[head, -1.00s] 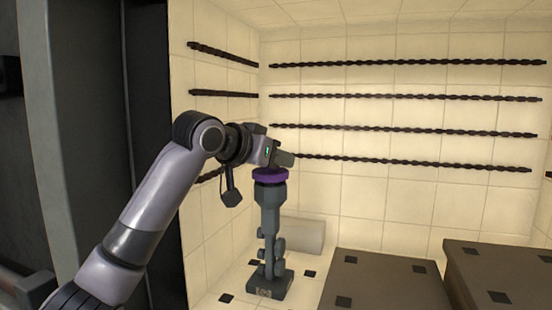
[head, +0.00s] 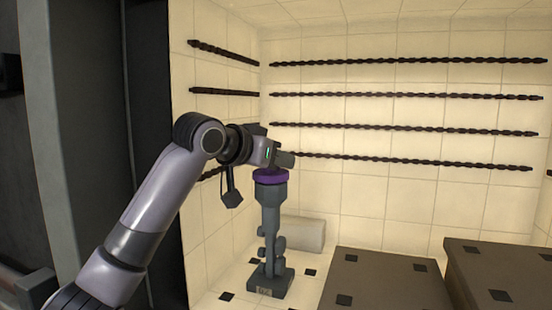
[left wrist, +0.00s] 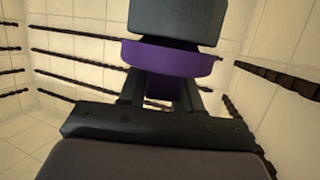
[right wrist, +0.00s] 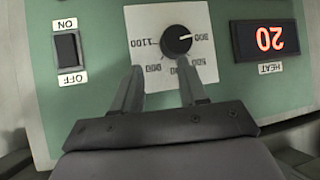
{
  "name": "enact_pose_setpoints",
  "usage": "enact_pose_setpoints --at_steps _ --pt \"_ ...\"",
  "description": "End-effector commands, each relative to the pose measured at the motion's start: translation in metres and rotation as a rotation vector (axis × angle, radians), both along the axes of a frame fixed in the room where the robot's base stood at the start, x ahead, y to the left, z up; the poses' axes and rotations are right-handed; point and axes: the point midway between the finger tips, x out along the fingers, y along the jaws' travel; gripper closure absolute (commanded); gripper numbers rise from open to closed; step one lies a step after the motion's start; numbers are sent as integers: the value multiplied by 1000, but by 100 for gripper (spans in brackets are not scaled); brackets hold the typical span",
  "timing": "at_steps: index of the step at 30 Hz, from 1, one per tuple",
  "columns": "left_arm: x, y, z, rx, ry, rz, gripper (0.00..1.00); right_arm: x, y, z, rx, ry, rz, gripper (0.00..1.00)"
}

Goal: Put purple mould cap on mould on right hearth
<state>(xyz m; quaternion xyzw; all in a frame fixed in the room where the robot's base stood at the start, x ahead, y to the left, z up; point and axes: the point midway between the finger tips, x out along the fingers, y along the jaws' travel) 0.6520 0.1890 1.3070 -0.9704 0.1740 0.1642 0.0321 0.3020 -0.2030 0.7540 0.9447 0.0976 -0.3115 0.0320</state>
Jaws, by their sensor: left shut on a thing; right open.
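The purple mould cap (head: 270,177) is a flat round disc at the top of a dark grey upright stand (head: 270,220) in the head view. My left gripper (head: 283,159) is just above the cap. In the left wrist view the cap (left wrist: 172,62) shows with its narrower purple part between the two fingers, which are shut on it. A dark grey block (left wrist: 178,20) lies against the cap's far side there. I cannot tell whether the cap still rests on the stand. My right gripper (right wrist: 160,78) is open and empty in front of a dial. I cannot identify the mould.
Two dark brown blocks (head: 375,283) (head: 505,270) stand at lower right. Dark twisted rods (head: 400,62) line the tiled walls. A pale block (head: 303,234) lies behind the stand.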

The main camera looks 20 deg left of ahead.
Motion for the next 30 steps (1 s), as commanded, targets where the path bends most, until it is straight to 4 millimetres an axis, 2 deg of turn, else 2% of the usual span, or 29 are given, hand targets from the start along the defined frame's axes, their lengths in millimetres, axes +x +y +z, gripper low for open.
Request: enact_pose_setpoints --at_steps 8,9,20,30 --pt "0 0 -6 0 -1 1 96 0 0 -3 0 0 0 57" --pt "0 0 -5 0 -1 1 56 0 0 -2 0 0 0 57" --pt "-2 1 -4 0 0 0 56 0 0 -3 0 0 0 57" --pt "-26 10 4 0 0 1 56 0 0 -5 0 0 0 57"
